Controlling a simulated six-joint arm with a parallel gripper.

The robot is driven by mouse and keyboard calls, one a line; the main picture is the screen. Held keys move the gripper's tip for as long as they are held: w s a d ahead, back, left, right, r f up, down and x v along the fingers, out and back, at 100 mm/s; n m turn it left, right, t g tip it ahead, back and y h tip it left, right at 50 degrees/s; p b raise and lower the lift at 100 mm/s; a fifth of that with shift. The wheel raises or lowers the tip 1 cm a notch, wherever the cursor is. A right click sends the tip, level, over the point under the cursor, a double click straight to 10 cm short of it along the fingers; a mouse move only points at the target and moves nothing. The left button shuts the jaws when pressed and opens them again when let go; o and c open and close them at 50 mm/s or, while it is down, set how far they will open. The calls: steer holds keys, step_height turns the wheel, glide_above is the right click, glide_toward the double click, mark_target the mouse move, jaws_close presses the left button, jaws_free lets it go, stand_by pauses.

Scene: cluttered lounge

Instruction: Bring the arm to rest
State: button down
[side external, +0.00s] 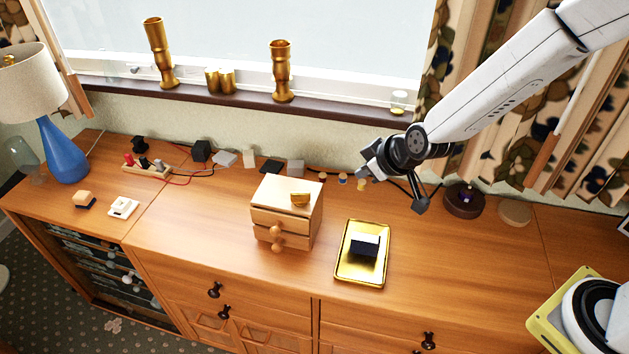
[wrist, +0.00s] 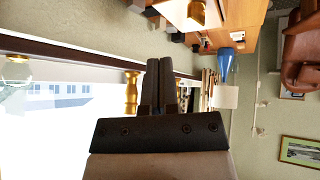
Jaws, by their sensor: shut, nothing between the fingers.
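My gripper (side external: 366,172) hangs in the air above the back right of the wooden cabinet top, below my white arm. In the wrist view its two dark fingers (wrist: 160,66) are together, with nothing between them. That view is upside down and looks along the window toward the lamp. No object touches the fingers.
A small drawer box (side external: 284,214) and a gold tray (side external: 345,272) with a black block (side external: 365,246) stand in front of my gripper. A dark round holder (side external: 464,201) is to the right. A blue lamp (side external: 64,150) stands far left.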

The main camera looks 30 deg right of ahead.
steer(key=s+d+m+g, duration=0.2)
steer(key=s+d, duration=0.3)
steer(key=s, duration=0.2)
steer(key=s+d+m+g+h, duration=0.1)
steer(key=s+d+m+g, duration=0.1)
steer(key=s+d, duration=0.3)
steer(key=s+g, duration=0.1)
steer(key=s, duration=0.2)
steer(key=shift+s+d+r, duration=0.25)
steer(key=shift+d, duration=0.1)
steer(key=c, duration=1.2)
jaws_free()
steer(key=shift+s, duration=0.1)
steer(key=o, duration=0.6)
steer(key=shift+w, duration=0.25)
steer(key=n+g, duration=0.3)
steer(key=n, duration=0.9)
glide_above(303, 192)
step_height(303, 192, down, 4)
steer(key=shift+r, duration=0.1)
steer(key=shift+f, duration=3.95)
